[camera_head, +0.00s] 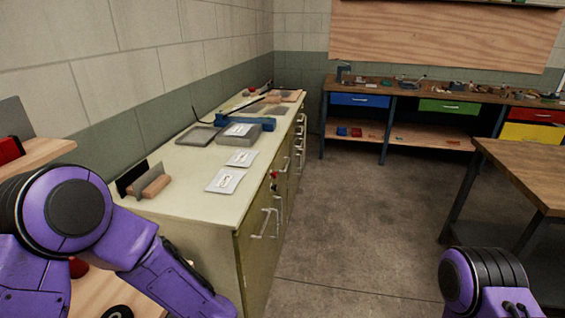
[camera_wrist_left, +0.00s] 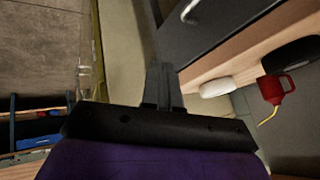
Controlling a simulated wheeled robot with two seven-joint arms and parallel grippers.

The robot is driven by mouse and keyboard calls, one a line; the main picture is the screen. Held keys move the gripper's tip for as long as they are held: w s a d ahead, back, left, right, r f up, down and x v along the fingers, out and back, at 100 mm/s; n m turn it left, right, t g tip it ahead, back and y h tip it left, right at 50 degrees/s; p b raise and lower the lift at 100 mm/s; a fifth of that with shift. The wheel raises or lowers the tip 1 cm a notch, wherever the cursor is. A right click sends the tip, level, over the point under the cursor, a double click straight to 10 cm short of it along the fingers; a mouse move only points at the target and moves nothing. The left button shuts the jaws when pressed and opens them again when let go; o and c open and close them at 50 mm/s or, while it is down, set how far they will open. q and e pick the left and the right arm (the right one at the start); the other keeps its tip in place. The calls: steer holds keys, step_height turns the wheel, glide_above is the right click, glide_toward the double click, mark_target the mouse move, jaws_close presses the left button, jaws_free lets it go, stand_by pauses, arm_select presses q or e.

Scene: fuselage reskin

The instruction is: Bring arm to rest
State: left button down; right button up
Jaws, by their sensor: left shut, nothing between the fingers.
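My left arm (camera_head: 120,240) comes in from the left of the head view, bent at a large round joint, with its lower part running down to the bottom edge. Its gripper lies outside the head view. In the left wrist view my left gripper (camera_wrist_left: 163,84) has its fingers together with nothing between them. My right arm (camera_head: 485,283) shows only as a purple link at the bottom right of the head view. The right gripper is not in view.
A cream cabinet (camera_head: 205,195) along the left wall holds trays, bagged parts and a wood-handled scraper (camera_head: 151,182). A wooden table (camera_head: 525,168) stands at right, a workbench (camera_head: 455,91) at the back. Floor (camera_head: 350,200) between is clear. The wrist view shows a red can (camera_wrist_left: 272,89).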

arm_select(q)
steer(key=s+a+f+n, duration=0.1)
steer(key=s+f, duration=0.3)
steer(key=s, duration=0.4)
steer(key=s+a+f+n+g+h, duration=0.1)
steer(key=s+a+f+n, duration=0.1)
steer(key=s, duration=0.6)
steer(key=s+a+f+n+g, duration=0.1)
steer(key=s+a+f+n, duration=0.1)
steer(key=s+a+f, duration=0.2)
steer(key=s+f, duration=0.3)
steer(key=s, duration=0.2)
steer(key=shift+h, duration=0.3)
